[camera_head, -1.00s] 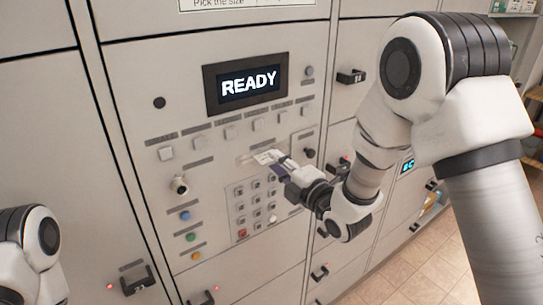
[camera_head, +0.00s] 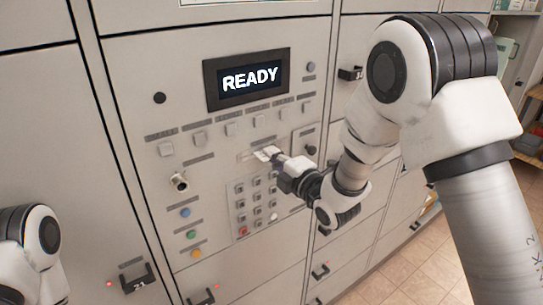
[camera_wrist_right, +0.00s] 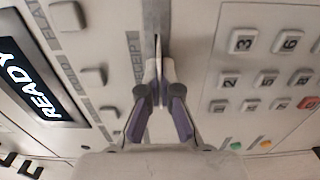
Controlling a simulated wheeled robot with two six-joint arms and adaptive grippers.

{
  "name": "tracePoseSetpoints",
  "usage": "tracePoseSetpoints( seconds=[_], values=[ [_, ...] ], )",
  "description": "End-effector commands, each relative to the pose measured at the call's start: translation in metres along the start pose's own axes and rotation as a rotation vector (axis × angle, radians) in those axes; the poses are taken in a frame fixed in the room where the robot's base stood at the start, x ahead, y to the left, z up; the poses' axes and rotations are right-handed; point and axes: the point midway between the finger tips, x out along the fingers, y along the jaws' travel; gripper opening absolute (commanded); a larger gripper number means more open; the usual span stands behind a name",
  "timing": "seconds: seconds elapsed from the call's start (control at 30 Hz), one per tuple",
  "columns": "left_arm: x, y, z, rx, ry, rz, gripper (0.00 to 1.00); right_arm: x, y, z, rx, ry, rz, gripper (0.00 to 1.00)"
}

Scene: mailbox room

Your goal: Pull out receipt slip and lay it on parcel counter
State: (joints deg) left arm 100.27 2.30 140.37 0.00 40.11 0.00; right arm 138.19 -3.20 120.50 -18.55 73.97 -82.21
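The receipt slip (camera_head: 263,154) is a small white strip at the slot in the grey machine panel, below the READY screen. My right gripper (camera_head: 271,156) is at the slot, with its fingers pointing into the panel. In the right wrist view, the purple-backed fingers (camera_wrist_right: 159,75) come together at the slot with the thin, edge-on slip (camera_wrist_right: 158,46) between their pale tips. The fingers hide much of the slip. Only a white arm joint of my left arm shows at the lower left; its gripper is out of view. I cannot make out the parcel counter.
The READY screen (camera_head: 248,78) is above the slot and the number keypad (camera_head: 258,201) is below it. Square buttons, a key lock (camera_head: 179,181) and coloured buttons surround them. Locker doors with dark handles flank the panel. Open tiled floor (camera_head: 400,278) lies at the lower right.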

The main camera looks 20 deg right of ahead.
Motion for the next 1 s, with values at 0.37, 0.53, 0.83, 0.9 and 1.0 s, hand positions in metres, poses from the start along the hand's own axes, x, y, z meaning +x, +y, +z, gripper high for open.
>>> tracePoseSetpoints(
  seconds=[0.37,0.53,0.83,0.9,1.0],
  values=[
    [0.011,0.000,0.000,0.000,0.000,0.000,0.00,-0.028,-0.002,0.000,0.001,0.000,-0.001,0.00],
    [0.015,0.000,0.000,0.000,0.000,0.000,0.00,-0.040,-0.001,0.001,0.000,-0.002,0.000,0.00],
    [0.022,0.000,0.000,0.000,0.000,0.000,0.00,-0.061,-0.001,0.000,0.001,-0.001,0.000,0.00],
    [0.023,0.000,0.000,0.000,0.000,0.000,0.00,-0.066,-0.002,0.000,0.001,-0.001,-0.001,0.00],
    [0.026,0.000,0.000,0.000,0.000,0.000,0.00,-0.073,-0.001,0.001,0.001,-0.002,0.000,0.00]
  ],
)
